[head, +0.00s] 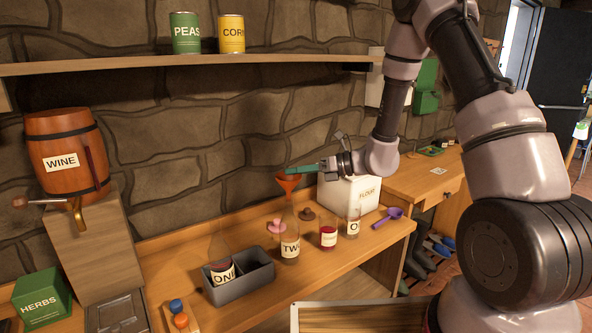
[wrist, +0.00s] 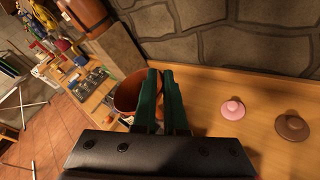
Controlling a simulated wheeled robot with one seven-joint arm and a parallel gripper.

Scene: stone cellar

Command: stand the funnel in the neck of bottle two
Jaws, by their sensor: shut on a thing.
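The orange funnel (head: 287,184) is upright, wide mouth up, directly above the clear bottle labelled "TW…" (head: 290,245), which stands on the bench. I cannot tell whether its spout is inside the neck or just over it. My gripper (head: 296,171) has green fingers shut on the funnel's rim from the right. In the wrist view the funnel (wrist: 127,93) shows beside and partly behind the fingers (wrist: 160,75); the bottle is hidden there.
A red-filled jar (head: 328,238), a glass labelled "O…" (head: 353,229), a pink stopper (head: 277,227) and a brown one (head: 306,214) stand close by. A grey bin (head: 245,286) is in front, and the flour box (head: 350,196) and purple scoop (head: 386,219) are to the right.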

